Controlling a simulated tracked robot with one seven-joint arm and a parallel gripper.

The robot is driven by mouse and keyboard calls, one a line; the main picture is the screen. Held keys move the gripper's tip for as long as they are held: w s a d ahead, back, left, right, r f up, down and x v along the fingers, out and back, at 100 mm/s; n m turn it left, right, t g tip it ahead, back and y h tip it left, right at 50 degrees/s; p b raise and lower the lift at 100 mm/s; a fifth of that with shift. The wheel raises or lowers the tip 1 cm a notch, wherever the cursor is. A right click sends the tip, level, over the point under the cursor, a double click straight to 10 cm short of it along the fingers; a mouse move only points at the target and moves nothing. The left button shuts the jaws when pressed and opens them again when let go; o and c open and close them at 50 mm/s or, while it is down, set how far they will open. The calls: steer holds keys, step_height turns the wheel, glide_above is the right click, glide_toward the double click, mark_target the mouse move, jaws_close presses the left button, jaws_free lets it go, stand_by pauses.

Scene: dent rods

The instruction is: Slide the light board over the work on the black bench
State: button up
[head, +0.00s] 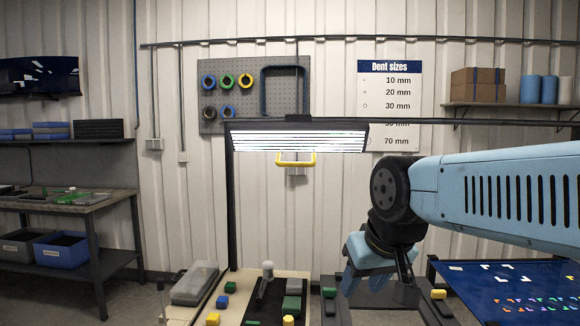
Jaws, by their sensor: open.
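The light board (298,138) is a wide panel with bright white stripes, hanging from a dark overhead rail left of centre in the head view. A yellow handle (296,161) hangs under its front edge. My gripper (378,287) points down at lower right of the board, well below and apart from the handle. Its jaws are open and I see nothing between them. A dark surface (375,300) shows behind and below the gripper; I cannot tell if it is the black bench. A blue panel with coloured marks (505,288) lies at the lower right.
The rail (450,122) runs right from a dark upright post (229,200). A side bench (65,205) with blue bins stands left. Open floor lies between.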

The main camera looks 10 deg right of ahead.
steer(key=w+a+r+m+y, duration=0.3)
steer(key=w+a+r+y, duration=0.1)
steer(key=w, duration=0.5)
steer(key=m+t+y, duration=0.3)
steer(key=m+t, duration=0.6)
steer(key=m, duration=0.2)
glide_toward(299, 165)
steer(key=x, duration=1.1)
steer(key=shift+w+a, duration=0.2)
jaws_close()
steer(key=shift+f, duration=0.1)
